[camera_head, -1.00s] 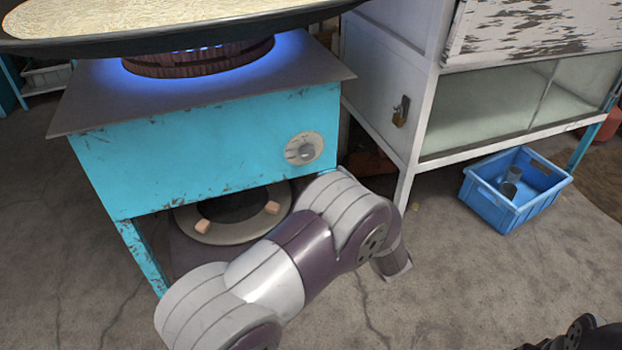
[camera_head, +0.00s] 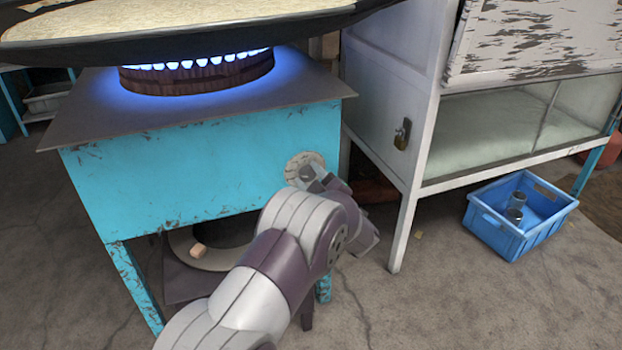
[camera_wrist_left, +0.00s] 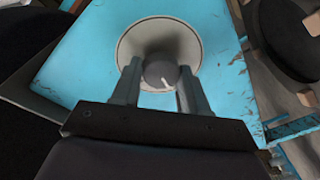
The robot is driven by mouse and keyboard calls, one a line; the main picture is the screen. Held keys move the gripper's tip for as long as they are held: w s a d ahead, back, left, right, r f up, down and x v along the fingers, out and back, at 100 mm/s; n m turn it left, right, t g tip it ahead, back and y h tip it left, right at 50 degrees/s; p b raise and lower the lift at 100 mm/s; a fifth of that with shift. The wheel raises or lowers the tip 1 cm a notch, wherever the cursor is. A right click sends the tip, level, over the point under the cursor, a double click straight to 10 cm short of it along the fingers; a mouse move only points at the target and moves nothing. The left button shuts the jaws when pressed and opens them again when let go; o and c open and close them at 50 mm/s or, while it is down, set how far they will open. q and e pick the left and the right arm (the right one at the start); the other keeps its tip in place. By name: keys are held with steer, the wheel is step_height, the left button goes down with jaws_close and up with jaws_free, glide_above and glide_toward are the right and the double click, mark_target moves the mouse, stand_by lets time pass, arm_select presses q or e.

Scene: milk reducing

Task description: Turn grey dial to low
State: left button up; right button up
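The grey dial (camera_wrist_left: 160,71) sits in a round pale plate (camera_wrist_left: 187,40) on the turquoise stove front (camera_head: 180,175). A white mark on the dial points down and slightly right in the left wrist view. My left gripper (camera_wrist_left: 159,84) is open, with one finger on each side of the dial; whether either finger touches it I cannot tell. In the head view my left gripper (camera_head: 318,180) covers the lower right of the dial plate (camera_head: 299,163). My right gripper is out of view.
A burner with blue flame (camera_head: 195,75) is lit under a wide pan (camera_head: 190,32) on the stove top. A white cabinet (camera_head: 385,100) stands close to the stove's right. A blue crate (camera_head: 510,235) with metal cups is on the floor at right.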

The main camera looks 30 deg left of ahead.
arm_select(q)
steer(key=shift+r+m+p, duration=0.15)
steer(key=shift+m+p, duration=0.25)
steer(key=shift+p, duration=0.4)
steer(key=shift+c, duration=0.3)
steer(key=m+p, duration=0.3)
steer(key=p, duration=0.2)
steer(key=shift+m, duration=0.3)
steer(key=shift+f+m+t+p, duration=0.15)
steer(key=shift+m+p, duration=0.65)
steer(key=shift+m, duration=0.1)
steer(key=shift+f+m+t+p, duration=0.1)
steer(key=shift+m+t+p, duration=0.05)
steer(key=shift+m+p, duration=0.7)
steer(key=o, duration=1)
steer(key=shift+o, duration=0.2)
steer(key=shift+d, duration=0.15)
steer(key=p+v, duration=0.4)
steer(key=v, duration=0.8)
steer(key=shift+s+d+f, duration=0.2)
